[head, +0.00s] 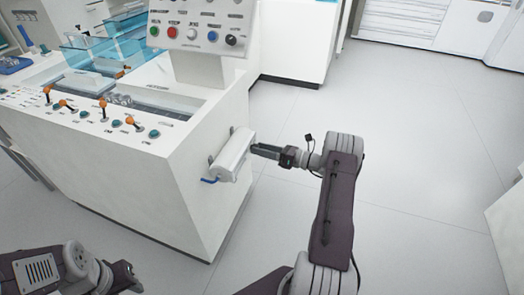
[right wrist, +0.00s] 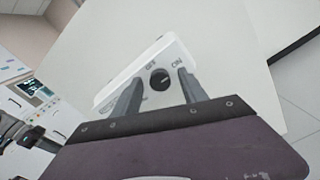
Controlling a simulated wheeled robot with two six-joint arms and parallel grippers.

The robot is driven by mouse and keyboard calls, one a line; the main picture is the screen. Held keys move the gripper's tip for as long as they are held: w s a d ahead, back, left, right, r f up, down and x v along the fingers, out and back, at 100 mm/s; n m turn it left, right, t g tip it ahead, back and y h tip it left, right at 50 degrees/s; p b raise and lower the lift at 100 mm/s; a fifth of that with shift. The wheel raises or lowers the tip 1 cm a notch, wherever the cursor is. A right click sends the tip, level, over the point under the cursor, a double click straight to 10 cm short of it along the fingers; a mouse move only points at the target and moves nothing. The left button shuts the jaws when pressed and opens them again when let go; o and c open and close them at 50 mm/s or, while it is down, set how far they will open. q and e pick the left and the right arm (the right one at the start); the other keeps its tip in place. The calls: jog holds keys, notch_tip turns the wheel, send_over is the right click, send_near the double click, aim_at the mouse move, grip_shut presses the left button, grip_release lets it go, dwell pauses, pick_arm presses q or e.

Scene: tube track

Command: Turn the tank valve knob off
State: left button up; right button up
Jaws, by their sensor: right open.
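The tank valve knob (right wrist: 159,80) is a small round black knob on the face of a white box (right wrist: 140,70), with OFF and ON printed beside it. In the head view the white box (head: 232,156) is mounted on the side of the white machine, and the knob is hidden there. My right gripper (head: 262,150) points at the box's right end. In the right wrist view its fingers (right wrist: 158,92) are apart, with the knob showing between them and nothing held. I cannot tell the knob's exact setting. My left gripper (head: 128,278) is low at the left, away from the box.
The machine's top (head: 110,120) carries several orange-tipped levers and small knobs. A control panel (head: 205,25) with coloured buttons stands above it. A blue piece (head: 209,181) sticks out below the white box. The floor (head: 420,130) to the right is clear.

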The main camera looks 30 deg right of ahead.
grip_shut()
jog(key=n, duration=1.7)
jog(key=shift+s+n+b, duration=0.1)
jog(key=shift+n+b, duration=0.2)
jog(key=shift+b, duration=0.05)
jog(key=shift+n, duration=0.3)
dwell(0.3)
grip_release()
